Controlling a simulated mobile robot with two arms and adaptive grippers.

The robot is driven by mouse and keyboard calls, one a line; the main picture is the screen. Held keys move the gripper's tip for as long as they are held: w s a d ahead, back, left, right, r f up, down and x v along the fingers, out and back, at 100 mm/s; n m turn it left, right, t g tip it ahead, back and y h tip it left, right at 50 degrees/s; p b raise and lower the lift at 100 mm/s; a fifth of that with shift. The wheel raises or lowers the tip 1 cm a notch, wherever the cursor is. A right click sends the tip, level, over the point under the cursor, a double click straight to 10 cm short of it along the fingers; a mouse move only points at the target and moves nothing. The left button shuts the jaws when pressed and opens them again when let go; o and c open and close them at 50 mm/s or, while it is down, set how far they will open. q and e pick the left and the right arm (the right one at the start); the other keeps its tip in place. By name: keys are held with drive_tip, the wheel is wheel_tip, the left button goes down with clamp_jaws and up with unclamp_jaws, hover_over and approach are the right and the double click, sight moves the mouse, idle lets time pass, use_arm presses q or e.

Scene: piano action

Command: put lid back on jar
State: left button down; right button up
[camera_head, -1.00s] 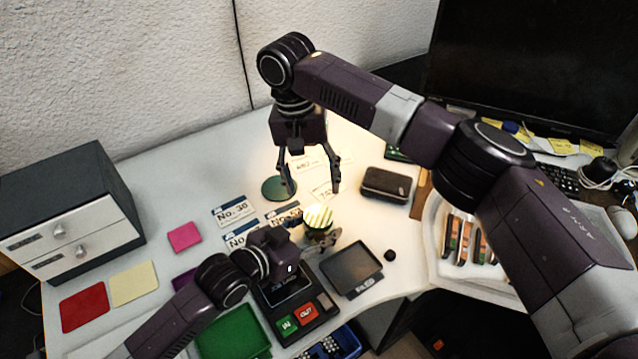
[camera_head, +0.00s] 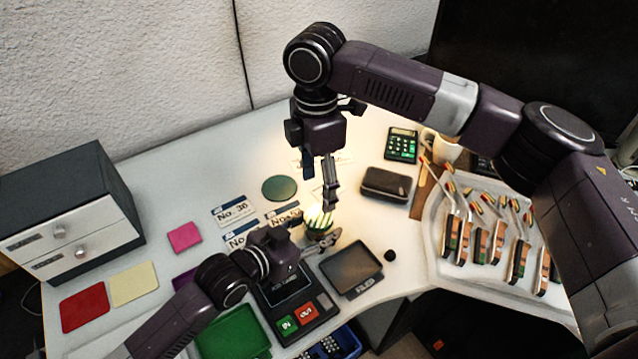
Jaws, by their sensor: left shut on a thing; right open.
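The jar (camera_head: 317,222), a small round vessel with a bright, pale striped top and a dark green side, stands on the desk near the middle. My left gripper (camera_head: 318,241) is shut on it from the lower left and hides part of its side. My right gripper (camera_head: 329,203) points down just above the jar, its fingers seen nearly edge-on. It is open, and I see nothing between its fingers. A small dark round piece (camera_head: 390,255) lies on the desk to the right; I cannot tell whether it is the lid.
A flat green disc (camera_head: 280,188) lies behind the jar, among number cards (camera_head: 233,213). A dark case (camera_head: 385,184) and a white tray (camera_head: 436,262) of piano parts are to the right. A dark scale-like pad (camera_head: 351,268) and a button panel (camera_head: 303,318) are close in front.

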sight(319, 216)
drive_tip(key=shift+s+d+n, duration=0.1)
drive_tip(key=shift+s+n, duration=0.15)
drive_tip(key=shift+n, duration=0.65)
drive_tip(key=shift+f, duration=3.95)
drive_tip(key=shift+c, duration=0.3)
drive_tip(key=c, duration=1.2)
drive_tip(key=shift+o, duration=0.2)
drive_tip(key=shift+m, duration=0.9)
drive_tip(key=o, duration=1.3)
drive_tip(key=shift+r, duration=0.1)
